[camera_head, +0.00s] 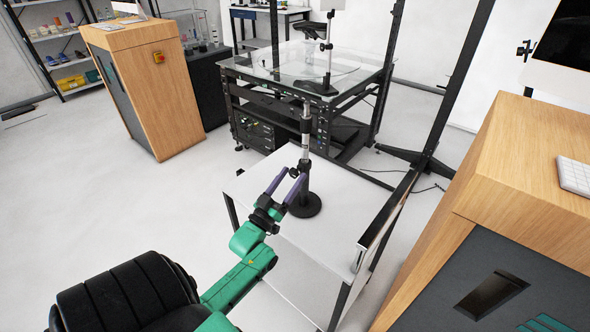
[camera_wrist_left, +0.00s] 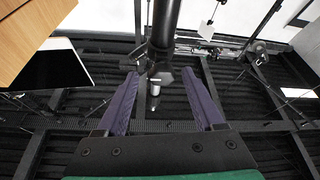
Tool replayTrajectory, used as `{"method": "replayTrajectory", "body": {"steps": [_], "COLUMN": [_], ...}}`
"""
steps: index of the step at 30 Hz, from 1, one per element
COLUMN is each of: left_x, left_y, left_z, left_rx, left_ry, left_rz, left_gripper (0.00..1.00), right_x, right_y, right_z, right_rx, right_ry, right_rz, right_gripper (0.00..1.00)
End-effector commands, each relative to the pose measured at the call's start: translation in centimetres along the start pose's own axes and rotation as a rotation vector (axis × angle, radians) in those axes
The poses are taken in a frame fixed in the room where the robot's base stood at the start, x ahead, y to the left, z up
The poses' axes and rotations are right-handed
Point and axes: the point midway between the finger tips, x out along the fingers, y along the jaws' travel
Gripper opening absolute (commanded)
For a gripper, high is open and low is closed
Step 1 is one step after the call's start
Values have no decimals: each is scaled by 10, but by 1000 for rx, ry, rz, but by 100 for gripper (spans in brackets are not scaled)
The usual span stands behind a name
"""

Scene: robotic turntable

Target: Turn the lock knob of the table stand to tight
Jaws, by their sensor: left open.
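The table stand (camera_head: 305,150) stands upright on a small white table, with a round black base and a silver and black post. Its post also shows in the left wrist view (camera_wrist_left: 163,30). The lock knob (camera_wrist_left: 154,88), small with a dark body and a silvery tip, sits on the post. In the wrist view it lies between the two purple fingers of my left gripper (camera_head: 293,173), with gaps on both sides. The gripper is open, its fingertips close to the post. The knob is hard to make out in the head view. My right gripper is not visible.
The white table (camera_head: 262,195) is otherwise bare around the stand. A black metal frame post (camera_head: 440,100) rises behind its right side. A wooden cabinet (camera_head: 530,150) stands close on the right. A glass-topped black rack (camera_head: 345,75) is behind. Floor to the left is clear.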

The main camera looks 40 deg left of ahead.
Motion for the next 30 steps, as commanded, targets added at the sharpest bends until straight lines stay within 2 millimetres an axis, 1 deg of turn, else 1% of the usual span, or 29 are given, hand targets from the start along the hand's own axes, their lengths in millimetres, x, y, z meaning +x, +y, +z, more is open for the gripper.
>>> {"method": "replayTrajectory", "body": {"steps": [1,4,12,14,15,17,18,25,30], "left_x": [9,19,21,20,20,20,20,20,20], "left_y": [0,0,0,0,0,0,0,0,-1], "left_z": [-1,0,1,1,1,1,1,2,2], "left_rx": [1,1,1,1,1,1,1,10,49], "left_ry": [1,-1,-3,-2,-2,-2,-2,-2,-2], "left_rz": [0,0,0,0,0,0,0,3,19], "left_gripper": [69,69,69,46,31,8,0,0,0], "right_x": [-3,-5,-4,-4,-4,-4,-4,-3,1], "right_y": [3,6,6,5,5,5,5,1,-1], "right_z": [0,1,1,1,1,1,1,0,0], "right_rx": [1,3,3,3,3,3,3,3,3], "right_ry": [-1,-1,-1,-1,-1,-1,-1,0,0], "right_rz": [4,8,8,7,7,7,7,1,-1], "right_gripper": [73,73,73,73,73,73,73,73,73]}}
